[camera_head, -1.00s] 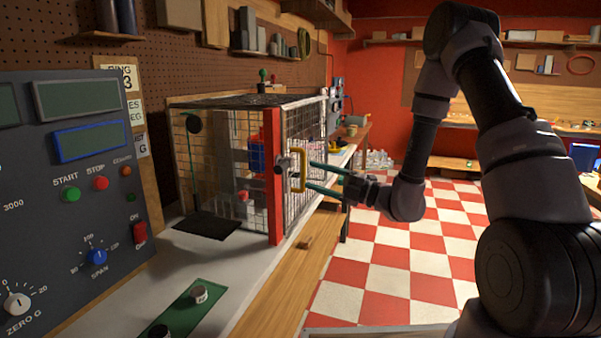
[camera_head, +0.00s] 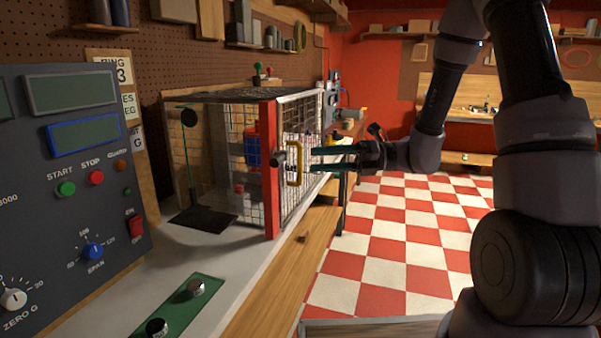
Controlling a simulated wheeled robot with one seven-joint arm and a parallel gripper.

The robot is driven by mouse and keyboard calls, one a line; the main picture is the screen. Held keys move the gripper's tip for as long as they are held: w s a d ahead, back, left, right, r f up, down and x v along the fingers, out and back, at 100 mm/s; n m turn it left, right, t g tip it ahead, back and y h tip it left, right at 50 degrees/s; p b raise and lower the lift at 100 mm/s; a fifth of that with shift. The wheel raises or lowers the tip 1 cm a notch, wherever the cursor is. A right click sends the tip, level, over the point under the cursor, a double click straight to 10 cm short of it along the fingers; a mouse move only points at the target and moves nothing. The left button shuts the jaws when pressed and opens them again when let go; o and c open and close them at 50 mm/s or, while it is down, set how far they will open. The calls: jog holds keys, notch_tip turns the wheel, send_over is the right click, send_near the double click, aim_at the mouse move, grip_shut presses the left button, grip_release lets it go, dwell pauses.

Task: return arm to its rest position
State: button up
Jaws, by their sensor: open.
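My gripper (camera_head: 318,159) is at the middle of the head view, with its two long greenish fingers apart and nothing seen between them. The fingers point left toward the yellow handle (camera_head: 293,163) on the red-framed mesh door of the cage. The fingertips appear just right of the handle; I cannot tell whether they touch anything. My arm rises from the right and reaches leftward over the floor. The mesh cage (camera_head: 270,180) stands on the bench, and its inside is partly hidden by the mesh and red post.
A grey control panel (camera_head: 70,150) with buttons and dials fills the left. A green mat (camera_head: 180,308) with two small metal pieces lies at the bench front (camera_head: 245,262). The red and white floor (camera_head: 390,235) is clear. A back bench (camera_head: 490,122) stands along the far wall.

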jog(key=s+d+r+n+h, duration=0.25)
jog(key=s+n+h, duration=0.2)
jog(key=n, duration=0.25)
jog(key=s+d+r+n+h, duration=0.1)
jog(key=s+d+n+h, duration=0.35)
jog(key=n, duration=0.25)
jog(key=s+d+r+n+t+h, duration=0.2)
jog(key=d+r+n+t+h, duration=0.4)
jog(key=d+r+n, duration=0.3)
jog(key=d+n+t, duration=0.1)
jog(key=d, duration=0.1)
jog(key=shift+s+d+r+t+h, duration=0.2)
jog(key=shift+d+r+t+h, duration=0.1)
jog(key=shift+d+t, duration=0.1)
